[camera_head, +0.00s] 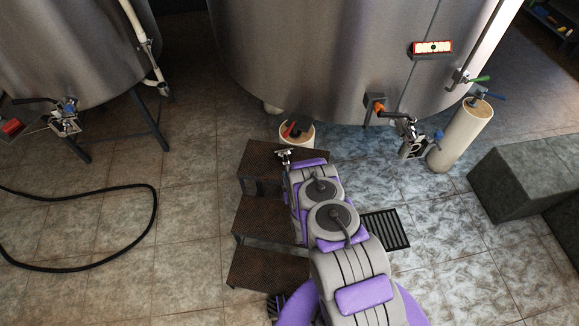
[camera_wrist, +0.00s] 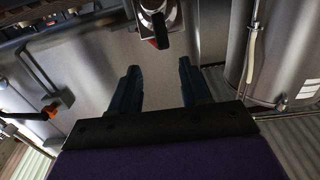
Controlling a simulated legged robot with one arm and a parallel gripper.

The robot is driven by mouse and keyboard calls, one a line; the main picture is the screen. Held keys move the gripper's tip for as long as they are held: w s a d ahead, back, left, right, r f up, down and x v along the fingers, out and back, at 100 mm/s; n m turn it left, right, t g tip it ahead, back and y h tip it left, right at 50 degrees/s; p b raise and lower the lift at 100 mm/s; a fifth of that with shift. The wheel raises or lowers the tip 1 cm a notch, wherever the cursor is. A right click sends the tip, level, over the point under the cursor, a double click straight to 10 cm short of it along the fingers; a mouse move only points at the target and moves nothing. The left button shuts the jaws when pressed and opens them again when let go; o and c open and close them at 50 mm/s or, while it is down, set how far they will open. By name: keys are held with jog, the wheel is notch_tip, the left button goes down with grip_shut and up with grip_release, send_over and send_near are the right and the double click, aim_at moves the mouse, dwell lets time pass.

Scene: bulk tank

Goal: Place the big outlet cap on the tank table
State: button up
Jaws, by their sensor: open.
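My gripper (camera_wrist: 160,82) is open in the wrist view, with two dark fingers apart and nothing between them. In the head view the fingers cannot be made out beyond the end of my arm. A metal fitting with a black and red part (camera_wrist: 160,25) shows beyond the fingers, at the top of the wrist view. In the head view, a small silver piece (camera_head: 284,155) shows beside my arm's end. A metal outlet valve (camera_head: 408,136) hangs at the right front of the large steel tank (camera_head: 310,60). I cannot tell which piece is the big outlet cap or which surface is the tank table.
Brown steps (camera_head: 262,222) stand left of my arm. A white round post (camera_head: 298,141) holds a red and black item; another post (camera_head: 459,138) stands at right. A grey block (camera_head: 520,178) lies further right. A black hose (camera_head: 153,215) loops across open floor at left.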

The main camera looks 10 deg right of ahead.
notch_tip(320, 180, up, 13)
jog(key=g, duration=0.5)
send_over(286, 159)
jog(key=s+a, duration=0.1)
jog(key=a, duration=0.1)
notch_tip(286, 159, up, 6)
jog(key=s+g, duration=0.1)
jog(key=g, duration=0.1)
jog(key=s+d+r+g, duration=0.1)
jog(key=s+r+g, duration=0.2)
jog(key=s+r, duration=0.5)
jog(key=s+d+r+g, duration=0.1)
jog(key=s+r+g, duration=0.3)
jog(key=s+r, duration=0.5)
jog(key=s+d+r+g, duration=0.1)
jog(key=s+r+g, duration=0.2)
jog(key=s+r, duration=0.6)
jog(key=s+p, duration=0.1)
jog(key=s, duration=1.1)
jog(key=shift+s+d+r, duration=0.15)
jog(key=shift+d+r, duration=0.05)
jog(key=shift+d, duration=0.05)
jog(key=shift+o, duration=0.8)
jog(key=s+r+g, duration=0.2)
jog(key=s, duration=1)
jog(key=shift+d+r+g, duration=0.3)
jog(key=shift+d+r, duration=0.05)
jog(key=shift+o, duration=0.7)
jog(key=shift+s, duration=0.2)
jog(key=o, duration=0.7)
